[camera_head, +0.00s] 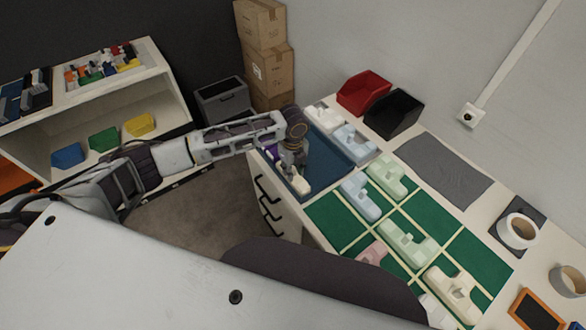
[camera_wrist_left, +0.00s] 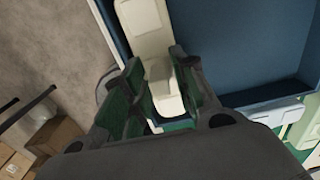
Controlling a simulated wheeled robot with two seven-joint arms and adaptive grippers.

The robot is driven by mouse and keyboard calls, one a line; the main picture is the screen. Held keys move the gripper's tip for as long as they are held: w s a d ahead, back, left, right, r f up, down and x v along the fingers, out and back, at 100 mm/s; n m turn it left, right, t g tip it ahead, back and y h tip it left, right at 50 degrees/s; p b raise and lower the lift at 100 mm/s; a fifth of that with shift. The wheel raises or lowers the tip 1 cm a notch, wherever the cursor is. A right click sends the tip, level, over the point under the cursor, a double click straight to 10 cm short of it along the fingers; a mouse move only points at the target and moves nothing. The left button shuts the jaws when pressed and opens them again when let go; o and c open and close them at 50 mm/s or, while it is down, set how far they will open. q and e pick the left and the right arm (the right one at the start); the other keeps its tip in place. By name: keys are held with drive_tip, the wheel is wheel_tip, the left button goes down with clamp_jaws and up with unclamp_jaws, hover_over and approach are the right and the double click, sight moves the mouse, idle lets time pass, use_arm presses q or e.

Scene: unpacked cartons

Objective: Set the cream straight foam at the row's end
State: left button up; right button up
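My left gripper (camera_head: 296,165) points down over the near end of the blue tray (camera_head: 327,149). A cream straight foam piece (camera_head: 302,183) is at its fingertips. In the left wrist view the same cream foam (camera_wrist_left: 150,30) runs between the green-padded fingers (camera_wrist_left: 160,75), which close against both its sides. I cannot tell whether the foam touches the tray floor. The green mat (camera_head: 333,217), split into cells by pale lines, carries a blue foam (camera_head: 361,197), pale green foams (camera_head: 386,178) (camera_head: 407,242), a pink foam (camera_head: 373,254) and a cream foam (camera_head: 453,292). My right gripper is not visible.
White (camera_head: 324,117) and light blue (camera_head: 354,141) foams are at the tray's far side. A purple thing (camera_head: 271,152) is partly hidden beside the gripper. Red (camera_head: 364,91) and black (camera_head: 394,113) bins, a grey cloth (camera_head: 445,169) and tape rolls (camera_head: 517,231) line the back. Several green cells are bare.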

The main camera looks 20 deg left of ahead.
use_arm(q)
drive_tip(key=shift+o, duration=0.7)
wheel_tip(320, 180, up, 12)
idle(0.4)
drive_tip(key=shift+d, duration=0.1)
idle(0.7)
